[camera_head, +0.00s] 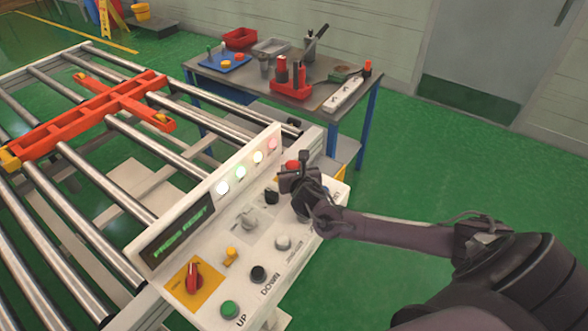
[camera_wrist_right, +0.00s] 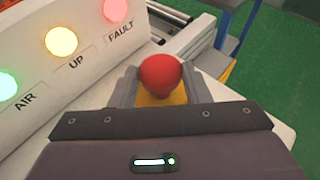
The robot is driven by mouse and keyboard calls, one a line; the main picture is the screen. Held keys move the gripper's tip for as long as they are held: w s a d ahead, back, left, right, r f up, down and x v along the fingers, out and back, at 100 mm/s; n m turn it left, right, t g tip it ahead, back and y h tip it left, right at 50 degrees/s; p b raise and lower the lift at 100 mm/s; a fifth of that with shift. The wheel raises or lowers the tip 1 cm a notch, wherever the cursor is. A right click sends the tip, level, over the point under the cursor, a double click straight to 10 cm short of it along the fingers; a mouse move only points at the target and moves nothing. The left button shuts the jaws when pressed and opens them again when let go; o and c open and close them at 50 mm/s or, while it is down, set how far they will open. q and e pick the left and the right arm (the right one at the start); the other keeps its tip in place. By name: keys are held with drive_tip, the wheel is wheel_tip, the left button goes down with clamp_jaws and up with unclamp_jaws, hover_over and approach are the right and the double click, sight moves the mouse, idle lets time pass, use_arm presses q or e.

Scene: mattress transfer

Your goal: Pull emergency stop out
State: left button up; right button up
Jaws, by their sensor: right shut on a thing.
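The red emergency stop button (camera_head: 293,166) is at the far right end of the white control panel (camera_head: 262,250). In the right wrist view the red button (camera_wrist_right: 160,75) sits between the two grey fingers, above its yellow base (camera_wrist_right: 163,98). My right gripper (camera_head: 296,172) is over that end of the panel. In the wrist view the right gripper (camera_wrist_right: 160,88) is shut on the red button, one finger on each side. Whether the button is pushed in or out cannot be told. My left gripper is not in view.
A raised strip with lit lamps (camera_head: 241,178) and a display (camera_head: 178,236) runs along the panel's back. A red rotary switch (camera_head: 193,277) and a green button (camera_head: 229,309) are nearer. A roller conveyor (camera_head: 75,190) is left. A tool table (camera_head: 300,95) stands behind.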

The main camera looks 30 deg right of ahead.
drive_tip(key=shift+w+r, duration=0.1)
drive_tip(key=o, duration=1)
drive_tip(key=shift+r, duration=0.1)
drive_tip(key=o, duration=0.4)
drive_tip(key=b+v, duration=0.2)
drive_tip(key=v, duration=0.5)
drive_tip(key=shift+s+a+r, duration=0.15)
drive_tip(key=shift+s, duration=0.35)
